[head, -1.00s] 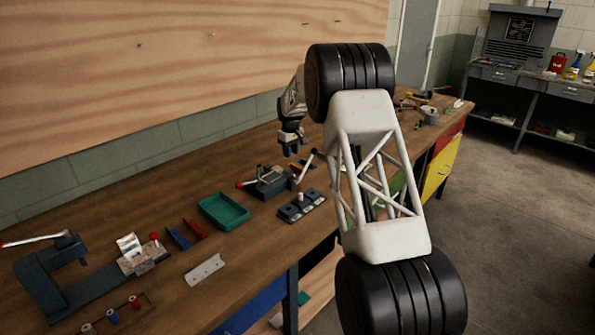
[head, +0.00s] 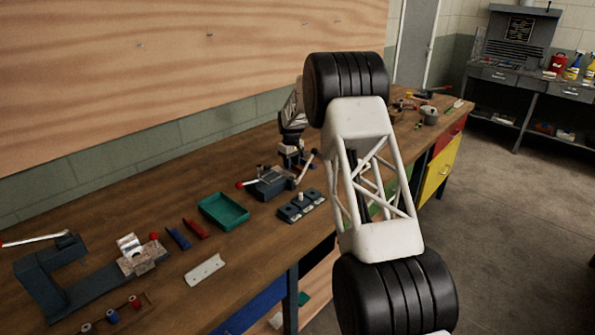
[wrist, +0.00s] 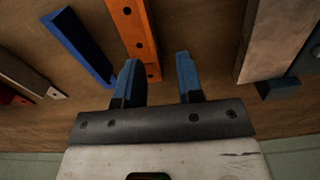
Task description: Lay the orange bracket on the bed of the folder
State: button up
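My gripper is open, its two blue fingers apart and pointing down at the bench in the wrist view (wrist: 158,76). The orange bracket (wrist: 135,38), a flat strip with a row of dark holes, lies on the wood. Its near end shows between the fingertips, closer to the left finger, and nothing is clamped. In the head view my gripper (head: 291,150) is low over the bench behind a dark device with red-knobbed levers (head: 270,184), which looks like the folder. The bracket is mostly hidden there.
A blue strip (wrist: 79,45) lies left of the bracket in the wrist view, and a grey-brown block (wrist: 278,38) stands to the right. In the head view a green tray (head: 223,211) and a dark block with knobs (head: 301,205) are near the folder.

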dwell(0.5)
grip_shut()
jog(key=shift+r, duration=0.1)
notch_tip(320, 180, up, 10)
dwell(0.8)
jog(key=shift+s+a, duration=0.1)
dwell(0.6)
jog(key=s+a+m, duration=0.6)
jog(key=s+m, duration=0.3)
jog(key=m, duration=0.8)
jog(key=shift+r, duration=0.4)
